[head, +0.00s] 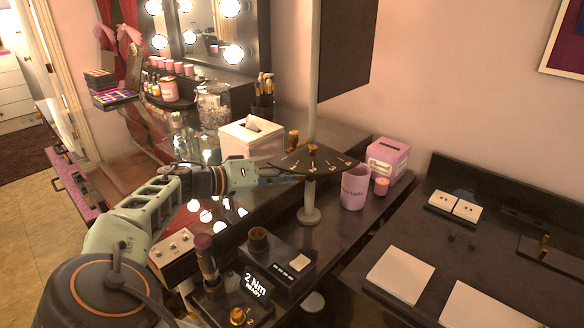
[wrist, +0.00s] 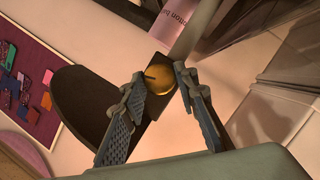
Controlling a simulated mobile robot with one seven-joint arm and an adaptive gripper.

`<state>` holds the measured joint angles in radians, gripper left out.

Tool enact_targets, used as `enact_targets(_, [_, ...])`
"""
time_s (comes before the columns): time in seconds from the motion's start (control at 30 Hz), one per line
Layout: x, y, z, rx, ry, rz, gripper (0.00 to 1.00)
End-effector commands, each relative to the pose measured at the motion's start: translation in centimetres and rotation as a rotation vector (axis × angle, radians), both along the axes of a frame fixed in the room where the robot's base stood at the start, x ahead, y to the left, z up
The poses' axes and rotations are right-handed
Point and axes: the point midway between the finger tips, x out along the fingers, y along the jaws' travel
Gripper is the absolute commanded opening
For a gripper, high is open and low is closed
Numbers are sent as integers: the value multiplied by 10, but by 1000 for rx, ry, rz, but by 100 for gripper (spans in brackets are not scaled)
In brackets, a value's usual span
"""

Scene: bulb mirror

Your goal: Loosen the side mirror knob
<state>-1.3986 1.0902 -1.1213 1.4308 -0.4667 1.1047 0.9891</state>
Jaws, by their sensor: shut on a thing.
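The side mirror (head: 340,45) is a dark panel at the top of a pale pole. A dark fan-shaped plate (head: 335,165) with scale marks is fixed to the pole. In the wrist view, the round brass knob (wrist: 160,76) sits on a dark bracket beside the pole, between my fingertips. My gripper (wrist: 158,80) is shut on it, one finger on each side. In the head view, my gripper (head: 288,179) reaches in from the left at the plate, and its fingertips and the held knob are hidden. Other brass parts show above the plate.
A tissue box (head: 250,140) stands just behind my wrist. A pink cup (head: 355,188) and a pink box (head: 387,158) stand right of the pole. In front are a lipstick (head: 206,258) and a dark device (head: 256,286) reading "2 Nm READY". The right-hand table is partly clear.

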Motion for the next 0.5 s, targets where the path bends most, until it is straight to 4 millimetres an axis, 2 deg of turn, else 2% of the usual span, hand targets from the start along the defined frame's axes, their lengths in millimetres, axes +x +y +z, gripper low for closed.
enact_targets(0.5, [1, 0, -3, -382, 299, -1, 3])
